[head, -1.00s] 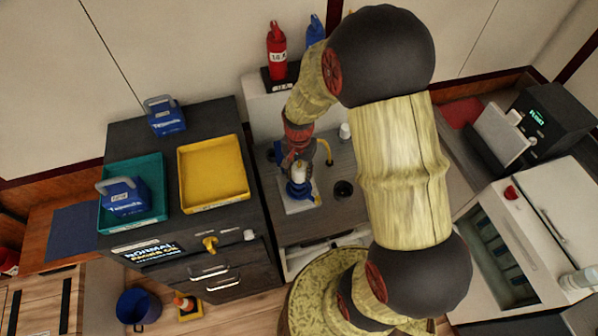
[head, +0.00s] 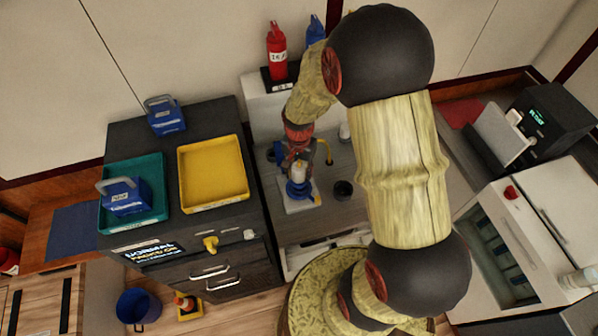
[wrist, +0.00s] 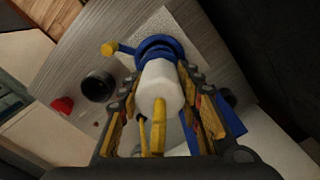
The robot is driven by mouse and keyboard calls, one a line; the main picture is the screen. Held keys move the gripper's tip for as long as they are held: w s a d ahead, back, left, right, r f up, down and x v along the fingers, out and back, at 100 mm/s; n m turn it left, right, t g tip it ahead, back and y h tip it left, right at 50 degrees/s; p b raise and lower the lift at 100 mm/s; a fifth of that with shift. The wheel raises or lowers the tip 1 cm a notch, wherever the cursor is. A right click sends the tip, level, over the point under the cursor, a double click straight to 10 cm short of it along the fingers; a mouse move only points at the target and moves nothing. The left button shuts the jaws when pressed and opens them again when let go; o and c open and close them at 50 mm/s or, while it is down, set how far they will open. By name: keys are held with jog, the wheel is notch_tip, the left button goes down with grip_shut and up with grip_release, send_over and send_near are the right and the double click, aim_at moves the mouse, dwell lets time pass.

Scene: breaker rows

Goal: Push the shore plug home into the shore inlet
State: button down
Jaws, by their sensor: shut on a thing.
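The white shore plug (wrist: 160,88) is a cylinder with a yellow part (wrist: 158,125) on its near end; it also shows in the head view (head: 298,171). My gripper (wrist: 158,80) is shut on it, one finger on each side. The blue ringed shore inlet (wrist: 158,48) sits on a pale plate, and shows below my gripper in the head view (head: 298,190). The plug lines up with the ring, its far end at or inside it. How deep it sits is hidden.
A dark round cup (head: 343,190) stands right of the inlet on the grey counter. A yellow hooked post (head: 328,153) rises close behind my gripper. A yellow tray (head: 213,204) and a teal tray (head: 112,228) lie on the dark cabinet at left. A red bottle (head: 277,52) stands behind.

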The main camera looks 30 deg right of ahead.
aim_at(302, 173)
jog(key=shift+f+b, duration=1.55)
jog(key=shift+f, duration=0.8)
jog(key=c, duration=1.2)
grip_release()
jog(key=shift+o, duration=0.2)
notch_tip(302, 173, up, 12)
jog(key=shift+r, duration=0.1)
jog(key=shift+s+f+n, duration=0.2)
jog(key=shift+s+n, duration=0.15)
jog(key=shift+n, duration=0.35)
jog(key=shift+s+a+f+n+g, duration=0.15)
jog(key=shift+s+n, duration=0.1)
jog(key=shift+s, duration=0.2)
jog(key=shift+s+a+f+n+g, duration=0.15)
jog(key=shift+s+n, duration=0.1)
jog(key=shift+s, duration=0.15)
jog(key=s+a+r+n+t+b, duration=0.3)
jog(key=s+a+r+n+b, duration=0.1)
jog(key=s+r, duration=0.2)
jog(key=s+a+r+n+t+b, duration=0.3)
jog(key=s+a+r+n+b, duration=0.1)
jog(key=s+r, duration=0.2)
jog(key=shift+b+v, duration=0.35)
jog(key=shift+v, duration=0.5)
